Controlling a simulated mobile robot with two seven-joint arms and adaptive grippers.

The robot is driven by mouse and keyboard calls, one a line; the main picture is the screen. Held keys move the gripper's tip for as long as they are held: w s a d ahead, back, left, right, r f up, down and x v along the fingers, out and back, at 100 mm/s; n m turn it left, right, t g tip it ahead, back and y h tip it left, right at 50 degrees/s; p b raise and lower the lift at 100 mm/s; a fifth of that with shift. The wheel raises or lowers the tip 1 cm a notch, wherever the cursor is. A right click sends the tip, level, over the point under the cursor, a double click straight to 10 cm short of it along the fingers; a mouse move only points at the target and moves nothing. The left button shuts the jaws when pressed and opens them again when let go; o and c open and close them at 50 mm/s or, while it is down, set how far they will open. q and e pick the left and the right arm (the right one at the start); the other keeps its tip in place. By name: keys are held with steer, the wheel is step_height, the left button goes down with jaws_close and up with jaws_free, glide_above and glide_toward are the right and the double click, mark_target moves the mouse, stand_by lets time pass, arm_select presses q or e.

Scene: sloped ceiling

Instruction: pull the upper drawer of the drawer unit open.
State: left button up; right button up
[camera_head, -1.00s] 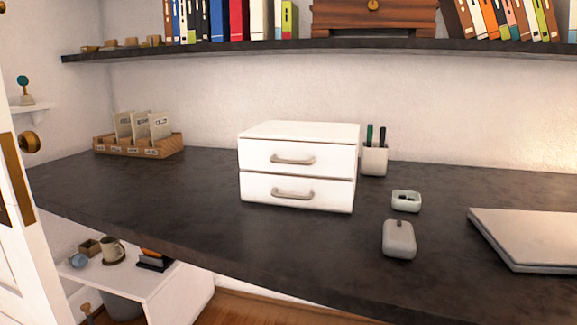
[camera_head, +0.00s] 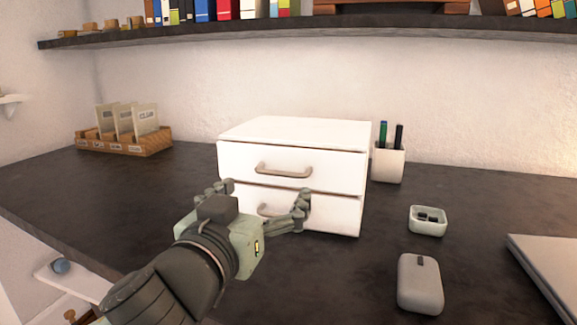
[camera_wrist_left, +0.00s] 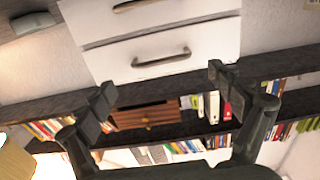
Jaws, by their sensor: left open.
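The white drawer unit (camera_head: 340,150) stands on the dark desk with both drawers looking shut. Its upper drawer (camera_head: 335,175) has a grey bar handle (camera_head: 283,170), in plain sight in the head view. The lower drawer (camera_head: 338,215) is partly hidden behind my left gripper (camera_head: 264,191). That gripper is open and empty in front of the unit, its fingers spread below the upper handle in the picture. In the left wrist view, which looks upside down, the upper handle (camera_wrist_left: 161,58) lies between and beyond the open fingers (camera_wrist_left: 163,88), apart from them. My right gripper is not in view.
A pen cup (camera_head: 388,163) stands right of the unit. A small open dish (camera_head: 428,221), a grey rounded object (camera_head: 420,283) and a laptop-like slab (camera_head: 550,262) lie farther right. A card box (camera_head: 125,145) is at the left. A shelf (camera_head: 250,39) runs above.

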mark_target(281, 175)
arm_select(q)
steer(key=x, duration=0.6)
steer(key=shift+w+r, duration=0.1)
steer(key=shift+w, duration=0.1)
steer(key=shift+w+d, duration=0.25)
steer(key=shift+w, duration=0.25)
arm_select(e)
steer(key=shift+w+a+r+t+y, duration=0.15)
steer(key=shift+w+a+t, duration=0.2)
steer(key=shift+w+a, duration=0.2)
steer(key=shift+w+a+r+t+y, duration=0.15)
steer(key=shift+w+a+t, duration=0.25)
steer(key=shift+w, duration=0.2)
arm_select(q)
steer(key=c, duration=1.4)
steer(key=shift+s, duration=0.1)
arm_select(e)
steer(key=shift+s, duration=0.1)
